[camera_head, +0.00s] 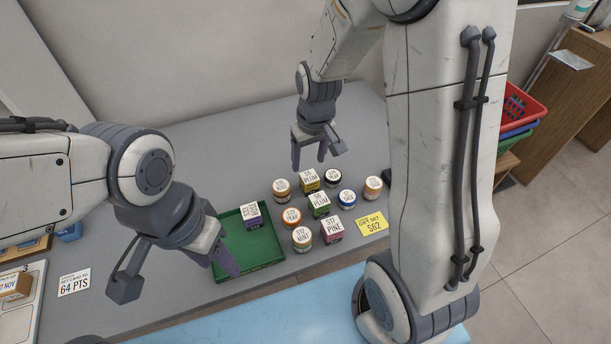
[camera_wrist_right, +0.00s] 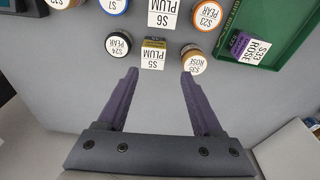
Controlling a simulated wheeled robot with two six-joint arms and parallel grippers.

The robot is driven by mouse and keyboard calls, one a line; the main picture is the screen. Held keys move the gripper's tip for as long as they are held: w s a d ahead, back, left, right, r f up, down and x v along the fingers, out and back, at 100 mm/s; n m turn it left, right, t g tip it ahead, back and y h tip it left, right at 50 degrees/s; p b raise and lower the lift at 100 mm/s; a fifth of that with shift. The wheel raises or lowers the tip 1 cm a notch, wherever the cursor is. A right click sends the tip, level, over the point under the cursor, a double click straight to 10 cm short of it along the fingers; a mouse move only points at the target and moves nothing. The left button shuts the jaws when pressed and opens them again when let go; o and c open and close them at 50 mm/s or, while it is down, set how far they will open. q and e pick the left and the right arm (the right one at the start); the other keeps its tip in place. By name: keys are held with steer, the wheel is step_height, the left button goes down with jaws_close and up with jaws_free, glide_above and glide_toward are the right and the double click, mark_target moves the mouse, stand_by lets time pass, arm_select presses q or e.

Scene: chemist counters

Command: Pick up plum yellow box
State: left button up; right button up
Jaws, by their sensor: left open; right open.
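The plum yellow box (camera_head: 309,181), labelled S5 PLUM, stands upright at the back of a group of jars and boxes on the grey counter. It also shows in the right wrist view (camera_wrist_right: 153,54), just beyond and between the fingertips. My right gripper (camera_head: 310,157) is open and empty behind the box; in its wrist view the fingers (camera_wrist_right: 160,75) are spread wide, apart from the box. My left gripper (camera_head: 178,278) is open and empty, at the left of the green tray, far from the box.
A green-sided S6 PLUM box (camera_head: 319,205) stands in front. A black-lidded jar (camera_head: 332,178) and an S35 ROSE jar (camera_wrist_right: 193,60) flank the yellow box. The green tray (camera_head: 262,256) holds a purple box (camera_head: 251,214). A yellow price card (camera_head: 372,224) lies at right.

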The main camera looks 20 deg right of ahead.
mark_target(310, 176)
steer(key=f, duration=0.3)
steer(key=w+d+f, duration=0.1)
steer(key=f, duration=0.1)
steer(key=shift+w+f, duration=0.15)
steer(key=shift+f, duration=0.8)
steer(key=shift+w+f, duration=0.2)
steer(key=shift+f, duration=0.8)
steer(key=shift+w+f, duration=0.15)
steer(key=shift+f, duration=0.8)
jaws_close()
